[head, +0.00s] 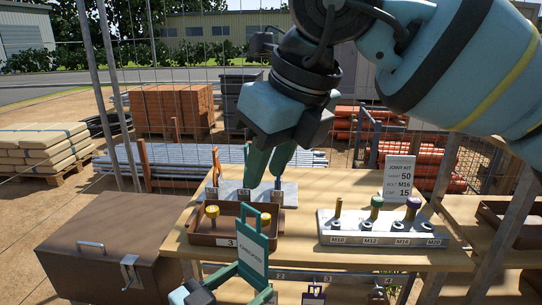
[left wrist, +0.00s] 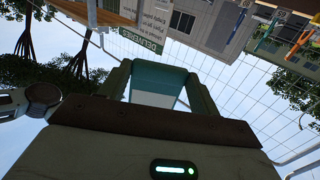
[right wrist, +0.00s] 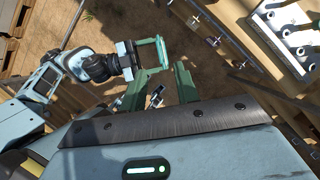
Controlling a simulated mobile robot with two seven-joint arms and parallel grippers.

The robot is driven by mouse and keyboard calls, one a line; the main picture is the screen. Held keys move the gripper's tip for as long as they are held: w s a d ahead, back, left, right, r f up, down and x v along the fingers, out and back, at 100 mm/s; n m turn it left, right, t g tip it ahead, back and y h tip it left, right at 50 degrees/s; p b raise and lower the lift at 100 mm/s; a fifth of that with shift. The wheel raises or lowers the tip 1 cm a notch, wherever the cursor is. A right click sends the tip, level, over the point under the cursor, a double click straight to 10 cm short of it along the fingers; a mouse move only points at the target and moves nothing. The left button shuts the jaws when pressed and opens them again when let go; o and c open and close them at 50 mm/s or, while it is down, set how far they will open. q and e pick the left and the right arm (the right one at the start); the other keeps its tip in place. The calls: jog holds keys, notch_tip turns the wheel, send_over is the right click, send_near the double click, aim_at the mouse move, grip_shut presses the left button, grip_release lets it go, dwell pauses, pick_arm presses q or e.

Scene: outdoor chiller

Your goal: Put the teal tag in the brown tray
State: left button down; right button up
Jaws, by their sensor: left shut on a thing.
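The teal tag (head: 252,254) is a flat plate with an open loop at its top and a pale lettered face. My left gripper (head: 256,277) is shut on its lower part and holds it upright in front of the table. The tag also shows between the fingers in the left wrist view (left wrist: 158,82) and in the right wrist view (right wrist: 160,51). The brown tray (head: 211,239) sits at the table's left front, partly hidden behind the tag. Yellow-topped pieces stand in it. My right gripper (head: 262,166) is open and empty above the table behind the tray; its fingers show apart in the right wrist view (right wrist: 163,82).
A grey rack (head: 340,231) with several bolts stands right of the tray, a joint kit sign (head: 399,178) behind it. A grey plate (head: 285,190) with tools lies behind the tray. Tags hang below the table's front edge. A brown chest (head: 95,250) stands at left.

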aim_at(250, 234)
jog(key=x, duration=1.1)
jog(key=shift+f, duration=0.15)
jog(key=shift+c, duration=0.3)
grip_shut()
pick_arm(q)
jog(key=shift+c, duration=1.3)
grip_release()
jog(key=shift+r, duration=0.1)
notch_tip(250, 234, up, 10)
jog(key=shift+f, duration=0.1)
